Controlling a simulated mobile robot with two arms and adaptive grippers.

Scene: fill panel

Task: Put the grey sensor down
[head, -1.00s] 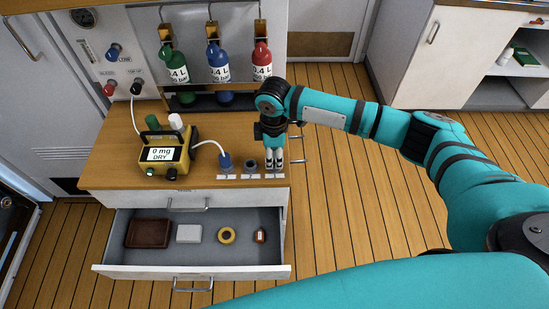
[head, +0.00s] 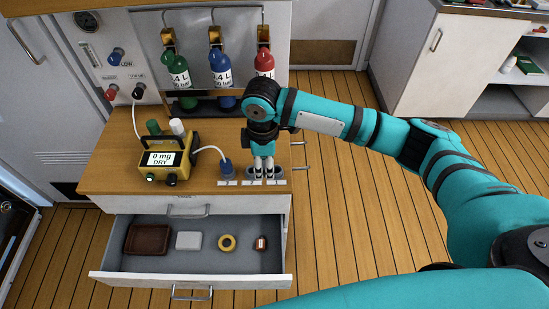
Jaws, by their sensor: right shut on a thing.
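My right gripper (head: 264,174) is over the front right part of the wooden counter, pointing down. It is shut on the grey sensor, which is mostly hidden between the fingers. The fingertips are between two dark grey round holders, the middle one (head: 250,172) and the right one (head: 278,172). I cannot tell whether the held sensor touches the counter. A blue sensor (head: 226,167) with a white cable stands in the left holder. My left gripper is not in view.
A yellow meter (head: 168,158) reading "0 mg DRY" stands on the wooden counter (head: 110,172). Green, blue (head: 221,78) and red bottles hang behind. The open drawer (head: 190,262) below holds a brown tray, a white box, a yellow ring and a small red-brown item.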

